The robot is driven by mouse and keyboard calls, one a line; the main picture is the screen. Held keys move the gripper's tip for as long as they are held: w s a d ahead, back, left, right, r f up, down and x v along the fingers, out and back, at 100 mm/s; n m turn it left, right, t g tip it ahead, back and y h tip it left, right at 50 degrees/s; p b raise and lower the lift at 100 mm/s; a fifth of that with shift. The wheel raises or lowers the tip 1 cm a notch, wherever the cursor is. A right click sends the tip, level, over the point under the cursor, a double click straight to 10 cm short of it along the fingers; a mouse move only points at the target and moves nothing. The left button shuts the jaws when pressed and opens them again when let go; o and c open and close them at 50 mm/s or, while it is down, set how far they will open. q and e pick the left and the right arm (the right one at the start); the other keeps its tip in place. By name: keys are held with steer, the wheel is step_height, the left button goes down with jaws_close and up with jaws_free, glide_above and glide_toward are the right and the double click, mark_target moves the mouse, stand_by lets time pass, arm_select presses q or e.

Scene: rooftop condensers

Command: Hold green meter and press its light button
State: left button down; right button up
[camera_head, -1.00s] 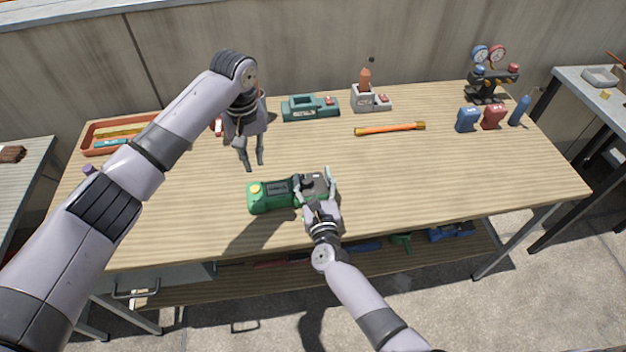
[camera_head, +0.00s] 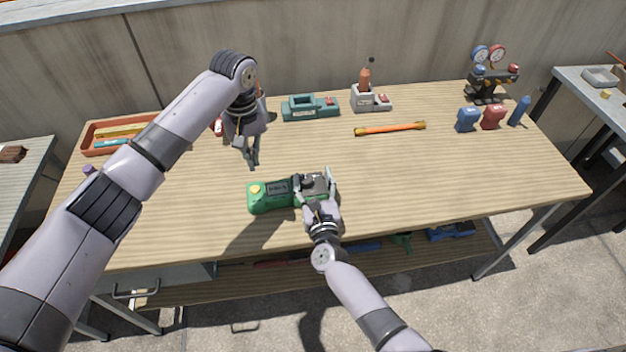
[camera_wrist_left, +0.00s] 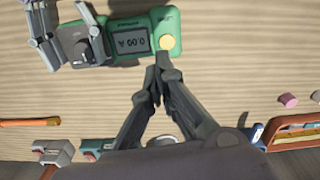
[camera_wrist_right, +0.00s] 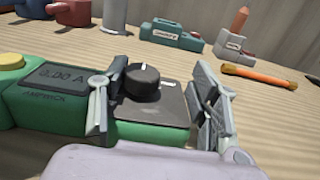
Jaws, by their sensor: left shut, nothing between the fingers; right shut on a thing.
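The green meter (camera_head: 270,197) lies on the workbench, with a grey screen reading 0.00 A (camera_wrist_left: 129,39), a black dial (camera_wrist_right: 139,83) and a yellow round button (camera_wrist_left: 167,43) at its left end in the head view. My right gripper (camera_head: 318,186) is shut on the meter around its dial end, one finger on each side. It also shows in the right wrist view (camera_wrist_right: 150,105). My left gripper (camera_head: 254,163) is shut and empty above the bench, behind the button end of the meter. In the left wrist view its closed fingertips (camera_wrist_left: 163,62) appear just below the yellow button; contact cannot be told.
An orange-handled tool (camera_head: 390,128), a teal device (camera_head: 310,108) and a grey device (camera_head: 370,98) lie at the back. An orange tray (camera_head: 100,150) is at the left. The right middle of the workbench (camera_head: 450,175) is clear.

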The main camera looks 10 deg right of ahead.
mark_target(252, 187)
steer(key=shift+a, duration=0.1)
stand_by(0.4)
arm_select(q)
steer(key=shift+w+a+f+m+t+h, duration=0.1)
steer(key=shift+a+f+m+t+h, duration=0.25)
steer(key=shift+f+t+h, duration=0.85)
steer(key=shift+a+f+m+t+h, duration=0.25)
steer(key=shift+f+m+t+h, duration=0.15)
steer(key=shift+f+t+h, duration=0.8)
steer(key=shift+w+a+f+m+t+h, duration=0.1)
steer(key=shift+a+f+m+t+h, duration=0.25)
steer(key=shift+f+t+h, duration=0.85)
steer(key=shift+f+g+y, duration=0.3)
steer(key=shift+f, duration=0.05)
